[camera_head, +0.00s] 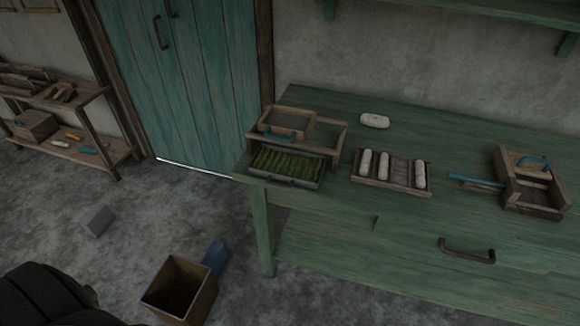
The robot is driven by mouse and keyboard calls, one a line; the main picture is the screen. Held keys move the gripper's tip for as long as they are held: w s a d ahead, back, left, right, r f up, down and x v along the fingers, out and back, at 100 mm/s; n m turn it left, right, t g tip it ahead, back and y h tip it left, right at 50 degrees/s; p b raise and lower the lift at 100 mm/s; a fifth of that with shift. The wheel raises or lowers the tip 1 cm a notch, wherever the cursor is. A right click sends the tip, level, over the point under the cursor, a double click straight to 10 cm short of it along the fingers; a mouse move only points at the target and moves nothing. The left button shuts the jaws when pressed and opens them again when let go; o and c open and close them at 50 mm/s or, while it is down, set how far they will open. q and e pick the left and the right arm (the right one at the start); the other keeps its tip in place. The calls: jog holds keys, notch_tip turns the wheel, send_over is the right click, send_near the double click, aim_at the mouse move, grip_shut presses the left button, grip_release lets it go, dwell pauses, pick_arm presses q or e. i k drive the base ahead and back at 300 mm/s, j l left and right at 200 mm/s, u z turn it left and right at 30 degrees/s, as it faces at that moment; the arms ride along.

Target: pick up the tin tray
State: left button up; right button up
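The tin tray (308,185) appears to be the shallow grey tray at the left front corner of the green table. It is filled with ridged, dark green material and has a small handle on its front wall. It sits at the front of a wooden frame (335,143), close to the table's edge. Neither gripper is in view.
The green table (350,226) also holds a wooden rack (395,184) with white rolls, a white roll (375,121), a wooden box (525,190) and a blue-handled tool (470,180). An open bin (205,301) and blue block (215,257) stand on the floor.

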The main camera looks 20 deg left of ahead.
aim_at(292, 168)
jog(key=i+l+u, duration=0.1)
jog(key=l+u, duration=0.8)
jog(key=i+l, duration=0.05)
jog(key=l, duration=0.05)
